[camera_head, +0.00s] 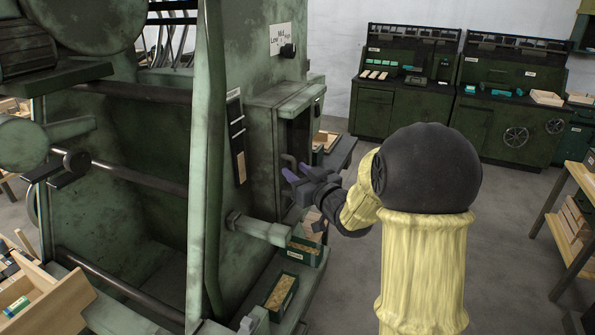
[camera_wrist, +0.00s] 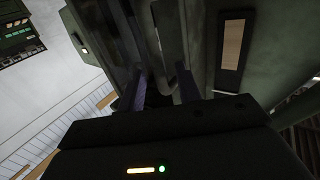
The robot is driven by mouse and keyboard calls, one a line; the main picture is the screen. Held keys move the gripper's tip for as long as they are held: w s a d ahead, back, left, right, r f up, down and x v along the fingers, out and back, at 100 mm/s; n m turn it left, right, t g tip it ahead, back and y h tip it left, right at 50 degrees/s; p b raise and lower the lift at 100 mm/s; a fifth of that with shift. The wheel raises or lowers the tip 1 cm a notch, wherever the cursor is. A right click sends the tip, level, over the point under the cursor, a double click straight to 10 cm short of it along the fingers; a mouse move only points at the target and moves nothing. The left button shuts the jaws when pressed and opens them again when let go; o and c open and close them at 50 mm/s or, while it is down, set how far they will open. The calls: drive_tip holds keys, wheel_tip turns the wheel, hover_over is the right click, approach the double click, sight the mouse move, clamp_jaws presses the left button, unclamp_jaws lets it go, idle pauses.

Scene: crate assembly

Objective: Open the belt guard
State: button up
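The belt guard appears to be the green box-like cover (camera_head: 268,125) on the right side of the large green machine. A small bent handle (camera_head: 289,162) shows at its lower front. My gripper (camera_head: 297,172) is just below and to the right of this handle, its purple fingertips apart. In the wrist view the two fingers of my gripper (camera_wrist: 162,88) are spread and point into a dark gap beside green panels (camera_wrist: 100,35). I cannot tell whether they touch the handle. Nothing is visibly held. The guard's hinge line is not clear.
Green bins with tan contents (camera_head: 281,291) sit on the machine's ledge below my gripper. A bar end (camera_head: 262,229) juts out above them. Green workbenches (camera_head: 405,90) stand at the back wall. A wooden shelf (camera_head: 575,205) is at right. The floor between is clear.

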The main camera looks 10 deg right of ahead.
drive_tip(key=shift+w+a, duration=0.1)
drive_tip(key=shift+w, duration=0.05)
clamp_jaws()
idle(0.4)
